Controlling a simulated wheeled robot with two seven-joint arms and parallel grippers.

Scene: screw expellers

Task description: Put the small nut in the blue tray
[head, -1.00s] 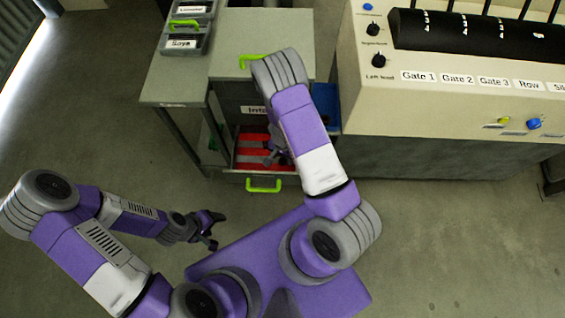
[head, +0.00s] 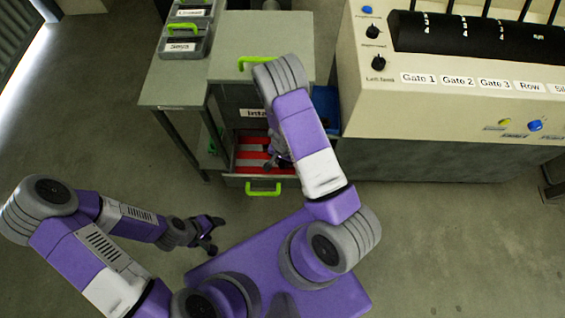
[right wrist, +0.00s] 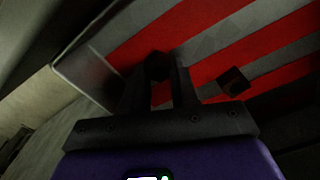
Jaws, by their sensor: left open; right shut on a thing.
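My right gripper (right wrist: 158,72) is shut on a small dark thing (right wrist: 158,64), which looks like a nut; the fingers partly hide it. It is over the open drawer with red and grey stripes (right wrist: 210,45). A second dark nut (right wrist: 235,82) lies on the stripes to the right of the fingers. In the head view the right gripper (head: 272,162) is at the drawer (head: 248,150), mostly hidden by my arm. A blue tray (head: 326,100) shows partly behind my right arm. My left gripper (head: 212,234) is open and empty above the floor.
A grey cabinet (head: 235,40) with green handles holds the drawer. Labelled grey bins (head: 185,40) stand on the table at its left. The large beige machine (head: 400,105) stands at the right. The floor in front is clear.

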